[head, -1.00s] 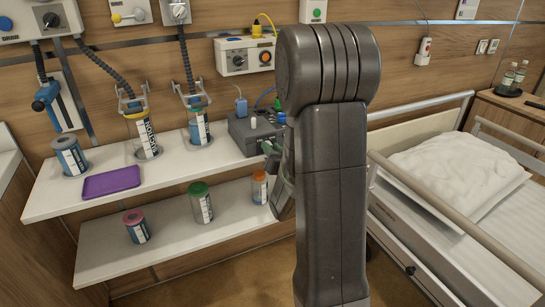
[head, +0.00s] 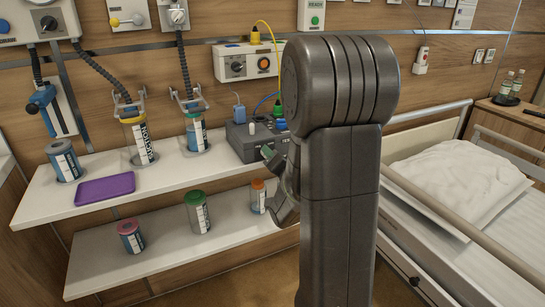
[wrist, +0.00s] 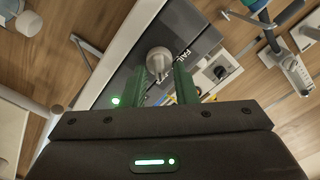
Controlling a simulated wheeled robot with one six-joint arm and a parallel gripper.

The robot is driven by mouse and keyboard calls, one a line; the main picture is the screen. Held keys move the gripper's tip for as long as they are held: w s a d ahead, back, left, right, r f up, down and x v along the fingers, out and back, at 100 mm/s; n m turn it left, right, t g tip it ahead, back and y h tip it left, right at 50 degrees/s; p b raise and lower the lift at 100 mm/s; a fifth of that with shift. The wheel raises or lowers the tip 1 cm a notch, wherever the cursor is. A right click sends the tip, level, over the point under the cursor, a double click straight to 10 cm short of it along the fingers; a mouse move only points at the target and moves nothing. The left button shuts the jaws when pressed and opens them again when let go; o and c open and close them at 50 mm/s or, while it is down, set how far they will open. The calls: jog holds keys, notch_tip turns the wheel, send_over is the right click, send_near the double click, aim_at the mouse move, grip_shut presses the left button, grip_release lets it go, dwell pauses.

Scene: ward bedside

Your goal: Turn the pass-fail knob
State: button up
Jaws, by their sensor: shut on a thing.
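The pass-fail knob (wrist: 158,60) is a pale grey round knob on the dark face of a grey box. The word "FAIL" is printed beside it in the wrist view. The green fingers of my gripper (wrist: 163,74) are closed around the knob, one on each side. In the head view the grey box (head: 238,141) stands at the right end of the upper shelf. There my arm hides most of the gripper, and only a green fingertip shows at the front of the box. The way the knob points cannot be made out.
The upper shelf (head: 105,212) holds a purple tray (head: 104,189) and several canisters. The lower shelf (head: 95,273) holds a pink-lidded jar (head: 131,237), a green-lidded jar (head: 197,213) and an orange-capped bottle (head: 257,197). A bed (head: 480,235) stands to the right. Cables run above the box.

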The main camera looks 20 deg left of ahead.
jog(key=o, duration=1)
jog(key=shift+d, duration=0.1)
jog(key=v, duration=1.3)
jog(key=shift+s+d, duration=0.15)
jog(key=shift+s, duration=0.15)
jog(key=shift+w, duration=0.1)
jog(key=x, duration=1.3)
jog(key=shift+w+a, duration=0.2)
jog(key=shift+a, duration=0.05)
